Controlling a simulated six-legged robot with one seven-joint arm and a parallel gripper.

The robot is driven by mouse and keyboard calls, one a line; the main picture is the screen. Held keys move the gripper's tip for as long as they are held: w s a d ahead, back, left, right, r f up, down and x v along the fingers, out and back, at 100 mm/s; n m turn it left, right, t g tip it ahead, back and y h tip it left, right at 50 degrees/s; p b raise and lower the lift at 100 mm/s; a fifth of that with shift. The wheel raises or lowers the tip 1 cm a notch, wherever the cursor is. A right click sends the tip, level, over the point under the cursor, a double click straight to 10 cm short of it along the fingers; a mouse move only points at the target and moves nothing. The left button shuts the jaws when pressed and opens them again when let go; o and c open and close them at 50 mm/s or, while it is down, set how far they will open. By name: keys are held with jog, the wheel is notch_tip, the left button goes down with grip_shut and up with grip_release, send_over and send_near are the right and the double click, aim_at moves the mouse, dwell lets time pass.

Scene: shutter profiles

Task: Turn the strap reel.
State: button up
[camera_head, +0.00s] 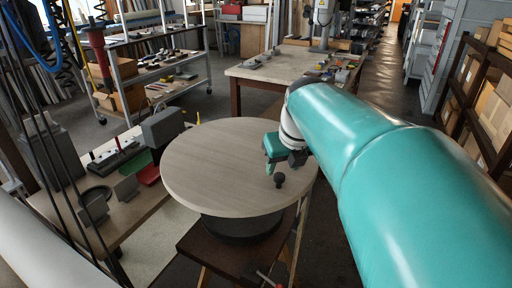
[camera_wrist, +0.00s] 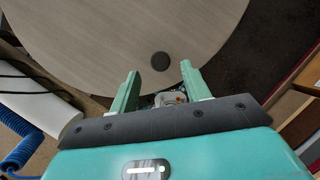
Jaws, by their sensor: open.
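The strap reel looks like a round, pale wood-grained disc (camera_head: 215,165) lying flat on a dark round base (camera_head: 240,228). A small dark knob (camera_head: 278,181) stands on the disc near its front right edge. My gripper (camera_head: 271,170) is over the disc, just behind the knob in the head view. In the wrist view my gripper (camera_wrist: 160,69) is open, its two green fingers spread apart with nothing between them. The knob (camera_wrist: 160,61) shows just beyond the fingertips, roughly centred between them. The disc (camera_wrist: 100,40) fills the upper part of that view.
The reel stands on a dark brown stand (camera_head: 205,245). To its left is a bench (camera_head: 140,205) with a grey box, a green piece and a red piece. A worktable (camera_head: 285,72) stands behind. Open floor (camera_head: 385,75) runs back on the right, beside shelves with cartons.

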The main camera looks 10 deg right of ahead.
jog(key=v, duration=1)
